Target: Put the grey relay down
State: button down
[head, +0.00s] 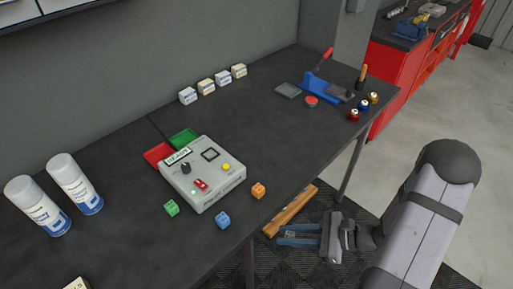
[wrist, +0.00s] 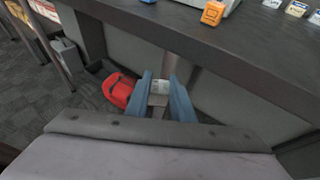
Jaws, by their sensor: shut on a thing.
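My gripper (head: 298,235) is off the front edge of the black bench, with its blue fingers beside the bench. In the wrist view, its fingers (wrist: 160,95) are shut on the small grey relay (wrist: 160,87), which sits between them, partly hidden. A green relay (head: 172,208), a blue relay (head: 222,220) and an orange relay (head: 258,191) stand on the bench (head: 125,245) around the grey tester (head: 220,180). The tester has a display, a dark knob, a yellow button and a red part in front. A red tray (head: 157,154) and a green tray (head: 184,138) lie behind it.
Two spray cans (head: 75,184) stand at the left. Several small boxes (head: 206,86) line the back. A blue tool with a red handle (head: 325,87) and small coloured pots (head: 363,106) are at the far end. The bench between is clear. A red object (wrist: 119,90) lies below.

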jog(key=w+d+r+m+t+h, duration=0.1)
jog(key=w+d+m+t+h, duration=0.1)
jog(key=w+d+m+t, duration=0.2)
jog(key=shift+w+d+t, duration=0.3)
jog(key=shift+w+d, duration=0.45)
jog(key=shift+w, duration=0.35)
